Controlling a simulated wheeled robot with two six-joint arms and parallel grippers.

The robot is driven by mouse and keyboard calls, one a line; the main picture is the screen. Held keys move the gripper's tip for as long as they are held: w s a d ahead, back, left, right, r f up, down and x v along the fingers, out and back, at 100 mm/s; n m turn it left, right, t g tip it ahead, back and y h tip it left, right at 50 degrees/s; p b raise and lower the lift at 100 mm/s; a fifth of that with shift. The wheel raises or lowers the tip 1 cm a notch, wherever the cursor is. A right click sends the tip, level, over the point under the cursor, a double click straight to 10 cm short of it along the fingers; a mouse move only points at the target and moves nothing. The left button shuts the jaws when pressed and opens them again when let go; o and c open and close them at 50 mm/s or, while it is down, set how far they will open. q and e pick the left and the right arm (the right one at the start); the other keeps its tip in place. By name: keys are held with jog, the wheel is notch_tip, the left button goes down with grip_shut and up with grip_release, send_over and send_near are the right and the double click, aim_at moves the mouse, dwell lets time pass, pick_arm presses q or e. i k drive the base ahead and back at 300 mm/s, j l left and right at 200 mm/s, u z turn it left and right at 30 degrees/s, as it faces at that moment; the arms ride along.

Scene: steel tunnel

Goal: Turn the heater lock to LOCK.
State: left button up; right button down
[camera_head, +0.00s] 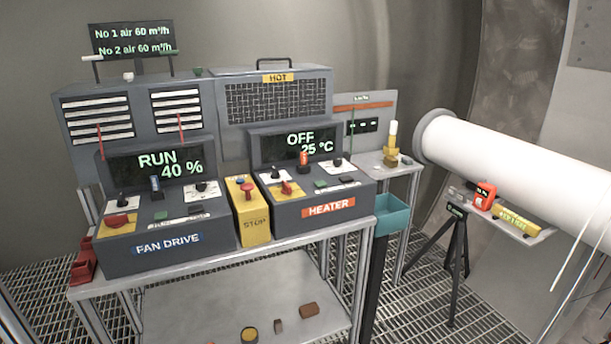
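The heater box (318,200) stands on the right of the bench, with an orange HEATER label (329,207). Its screen (290,148) reads OFF and 25 °C. Its sloping panel carries a red handle (287,188) on a yellow plate, an upright orange lever (303,158), a black knob at left (275,173), a black knob at right (337,162) on a white plate, and a green button (320,184). The small lettering is unreadable, so I cannot tell which control is the lock or how it is set. Neither of my grippers is in view.
The fan drive box (165,242), reading RUN 40 %, stands left of a yellow STOP box (250,222) with a red button. A teal bin (391,216) hangs at the bench's right end. A tripod (456,240) and white duct (520,155) are further right.

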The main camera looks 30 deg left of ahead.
aim_at(276, 174)
jog(key=i+l, duration=0.5)
jog(key=i+l+u, duration=0.2)
jog(key=i+l, duration=0.25)
jog(key=i+l+u, duration=0.2)
jog(key=i+l, duration=0.2)
jog(key=i+l+u, duration=0.2)
jog(key=i+l, duration=0.15)
jog(key=l, duration=0.3)
